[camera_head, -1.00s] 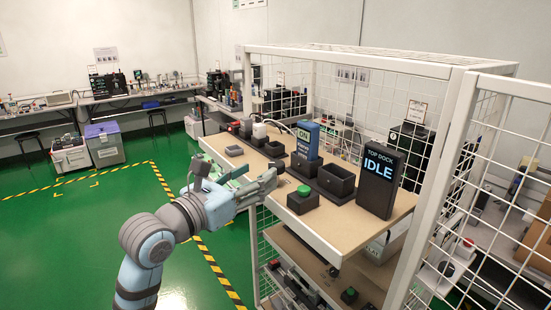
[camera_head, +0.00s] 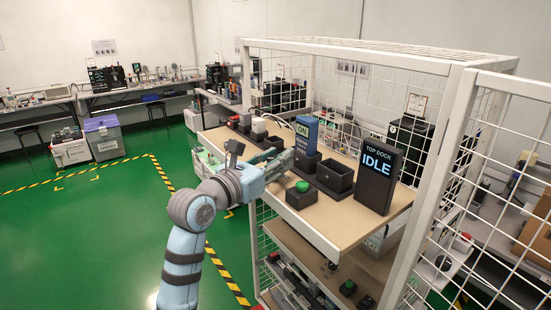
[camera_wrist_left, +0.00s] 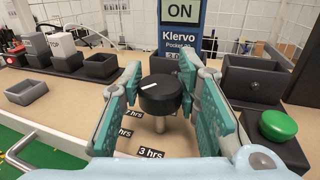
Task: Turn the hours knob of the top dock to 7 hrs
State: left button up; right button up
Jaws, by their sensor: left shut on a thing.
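The hours knob (camera_wrist_left: 161,94) is a black round knob on a pale post with a white pointer line. In the left wrist view its line points to the left. Printed labels sit by its base; "3 hrs" (camera_wrist_left: 152,154) is nearest and "7 hrs" (camera_wrist_left: 135,113) is partly covered by a finger. My left gripper (camera_head: 287,158) has its fingers on both sides of the knob, shut on it. In the head view the gripper hides the knob. The top dock's display (camera_head: 378,175) reads "TOP DOCK IDLE". My right gripper is not in view.
A blue Klervo tester (camera_head: 306,135) showing "ON" stands in a dock behind the knob. A green button (camera_head: 302,187) and an empty black holder (camera_head: 335,176) are to the right. White wire mesh (camera_head: 400,90) encloses the back and right side.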

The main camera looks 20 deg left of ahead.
pick_arm(q)
jog(key=shift+f+m+h, duration=0.1)
jog(key=shift+m+h, duration=0.2)
jog(key=shift+h, duration=0.1)
jog(key=m+g+h+b, duration=0.3)
jog(key=h, duration=0.1)
jog(key=m+g+h+b, duration=0.1)
jog(key=m+g+h, duration=0.1)
jog(key=g+h, duration=0.1)
jog(key=shift+m+g, duration=0.3)
jog(key=shift+m, duration=0.1)
jog(key=m+g+h, duration=0.1)
jog(key=m+g, duration=0.1)
jog(key=shift+g+h, duration=0.3)
jog(key=shift+m+g+h, duration=0.4)
jog(key=shift+m+g, duration=0.3)
jog(key=shift+g, duration=0.2)
jog(key=shift+s+g, duration=0.1)
jog(key=shift+g, duration=0.2)
jog(key=o, duration=1.2)
